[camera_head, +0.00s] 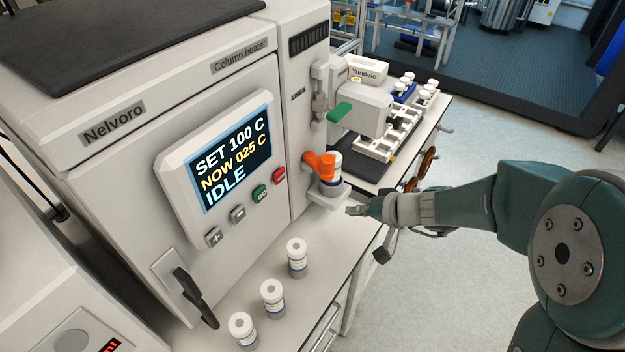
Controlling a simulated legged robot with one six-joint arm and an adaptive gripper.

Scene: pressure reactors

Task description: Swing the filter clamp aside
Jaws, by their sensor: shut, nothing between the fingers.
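An orange clamp (317,163), which looks like the filter clamp, sits on the right side of the column heater. It lies against the upper left of a white filter-like bottle (334,178). The bottle stands upright on a small white ledge (327,200). My gripper (352,209) is at the right end of that ledge, lower than the orange clamp and apart from it. Its fingers look closed and hold nothing. It is small in this view, and I cannot tell whether it touches the ledge.
The column heater (125,165) fills the left, its display reading IDLE. Several white-capped vials, one of them nearest the ledge (297,258), stand on the bench in front. A green handle (340,112) sits above the clamp. Vial racks (385,145) stand behind.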

